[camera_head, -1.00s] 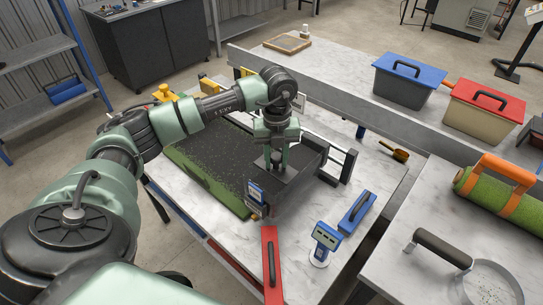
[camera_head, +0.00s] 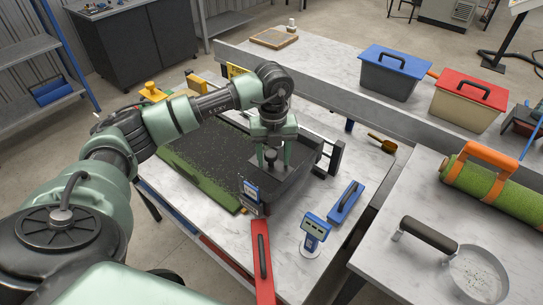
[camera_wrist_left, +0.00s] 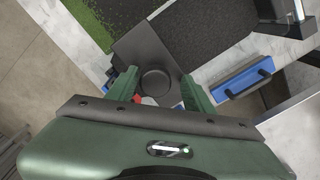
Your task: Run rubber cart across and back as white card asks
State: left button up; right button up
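The turf mat (camera_head: 203,180) lies on the near table, with black crumb over most of it and bare green along its left and near side. The dark rubber cart (camera_head: 291,188) stands at its right end; its flat grey top (camera_wrist_left: 140,48) and round black knob (camera_wrist_left: 155,82) show in the wrist view. My left gripper (camera_head: 273,160) points down over the cart, its fingers apart on either side of the knob, with gaps visible. A blue display (camera_head: 250,190) sits at the cart's near corner. I cannot make out a readable white card. My right gripper is not in view.
Lidded bins (camera_head: 391,72) and a turf roll (camera_head: 490,188) stand at the right.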

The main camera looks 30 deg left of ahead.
pick_arm(q)
jog(key=shift+a+r, duration=0.1)
jog(key=shift+r, duration=0.3)
notch_tip(320, 180, up, 6)
jog(key=shift+r+b, duration=0.2)
jog(key=shift+b, duration=0.75)
jog(key=shift+r, duration=0.35)
jog(key=shift+s, duration=0.1)
